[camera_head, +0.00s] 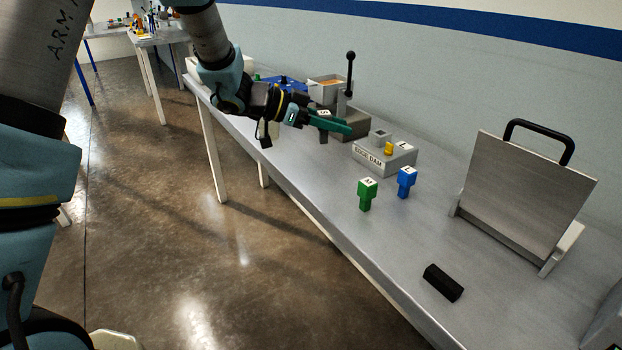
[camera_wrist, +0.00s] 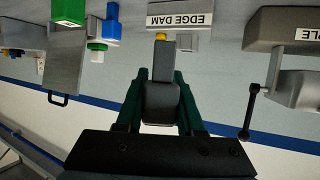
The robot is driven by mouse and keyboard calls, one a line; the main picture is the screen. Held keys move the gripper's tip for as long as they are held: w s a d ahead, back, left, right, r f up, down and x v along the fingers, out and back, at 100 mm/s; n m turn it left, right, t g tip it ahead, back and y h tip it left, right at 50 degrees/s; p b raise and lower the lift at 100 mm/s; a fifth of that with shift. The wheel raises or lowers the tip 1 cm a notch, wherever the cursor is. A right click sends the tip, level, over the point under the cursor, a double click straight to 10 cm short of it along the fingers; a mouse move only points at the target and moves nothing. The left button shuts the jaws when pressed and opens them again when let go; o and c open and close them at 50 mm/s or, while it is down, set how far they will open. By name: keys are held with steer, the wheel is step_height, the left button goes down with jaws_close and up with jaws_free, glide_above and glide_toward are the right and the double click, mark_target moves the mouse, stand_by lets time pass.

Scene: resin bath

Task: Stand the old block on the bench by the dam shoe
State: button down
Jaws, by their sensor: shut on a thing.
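My gripper (camera_head: 335,124) has dark green fingers and is shut on a grey block (camera_head: 323,138), which I take as the old block. It hangs upright over the bench, left of the dam shoe; its top carries a letter too small to read. In the wrist view the grey block (camera_wrist: 162,100) sits between the fingers (camera_wrist: 162,98). The dam shoe (camera_head: 372,158), a grey fixture labelled EDGE DAM, has a yellow piece (camera_head: 389,148) on it. I cannot tell whether the held block touches the bench (camera_head: 330,195).
A black bar (camera_head: 443,282) lies near the front edge. A metal panel with a handle (camera_head: 525,190) stands right. A black-knobbed lever (camera_head: 350,75) rises behind my gripper.

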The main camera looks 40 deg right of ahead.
step_height(320, 180, down, 9)
steer(key=shift+f+p, duration=0.15)
steer(key=shift+p, duration=0.45)
steer(key=shift+f, duration=0.1)
steer(key=shift+f, duration=0.1)
steer(key=c, duration=0.5)
jaws_free()
steer(key=shift+r, duration=0.25)
steer(key=b+v, duration=0.2)
steer(key=v, duration=1)
